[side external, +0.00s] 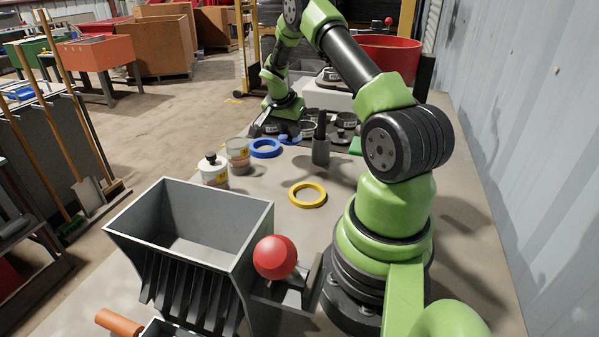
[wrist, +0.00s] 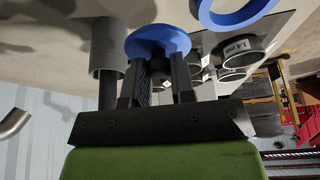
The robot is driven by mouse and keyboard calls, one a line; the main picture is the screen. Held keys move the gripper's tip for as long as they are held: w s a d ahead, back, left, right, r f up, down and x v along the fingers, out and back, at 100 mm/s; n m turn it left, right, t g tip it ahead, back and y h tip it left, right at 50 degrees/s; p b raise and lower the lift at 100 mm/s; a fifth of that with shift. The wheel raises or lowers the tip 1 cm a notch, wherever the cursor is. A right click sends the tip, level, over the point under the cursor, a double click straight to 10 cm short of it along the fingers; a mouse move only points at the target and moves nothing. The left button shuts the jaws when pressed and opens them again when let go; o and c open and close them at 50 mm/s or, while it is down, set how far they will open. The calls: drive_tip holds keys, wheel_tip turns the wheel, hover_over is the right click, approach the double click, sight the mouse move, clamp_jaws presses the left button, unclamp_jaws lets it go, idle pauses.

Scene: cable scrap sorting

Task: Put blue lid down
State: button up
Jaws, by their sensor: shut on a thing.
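The blue lid (wrist: 146,36) is a round disc with a dark knob under it in the wrist view. My gripper (wrist: 159,70) is shut on that knob, with one dark finger on each side.
A grey cylinder with a dark rod (side external: 321,152) stands close right of the lid. Dark-walled cups (side external: 307,129) stand behind. Two jars (side external: 214,174) (side external: 238,157) are at the left. A yellow ring (side external: 291,193) and a grey hopper (side external: 150,243) are nearer; table between is clear.

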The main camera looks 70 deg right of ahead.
sight(288, 141)
drive_tip(key=shift+f, duration=2.95)
drive_tip(key=shift+f, duration=0.15)
drive_tip(key=o, duration=0.9)
